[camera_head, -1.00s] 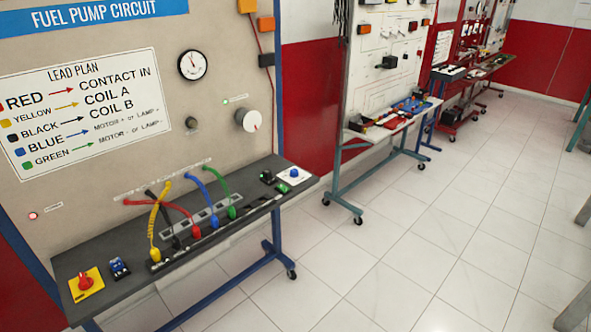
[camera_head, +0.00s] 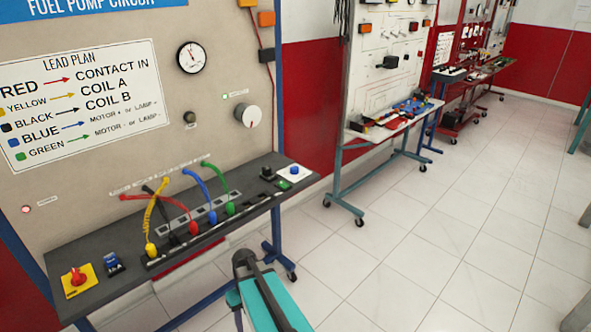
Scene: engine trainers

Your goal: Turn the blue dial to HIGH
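The blue dial (camera_head: 294,169) is a small round blue knob on a white plate (camera_head: 296,176). It sits at the right end of the dark bench shelf of the fuel pump panel. The lettering on its plate is too small to read, so I cannot tell where the dial points. A teal and dark grey part of my own arm rises at the bottom centre, in front of the shelf and well below the dial. My gripper's fingers do not show, and nothing touches the dial.
Beside the dial are a black switch (camera_head: 267,173) and a small green part (camera_head: 284,185). Coloured leads plug into the shelf's middle, and a red knob on a yellow plate (camera_head: 76,279) is at its left end. A white dial (camera_head: 248,116) is on the panel. Tiled floor (camera_head: 400,240) is open to the right.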

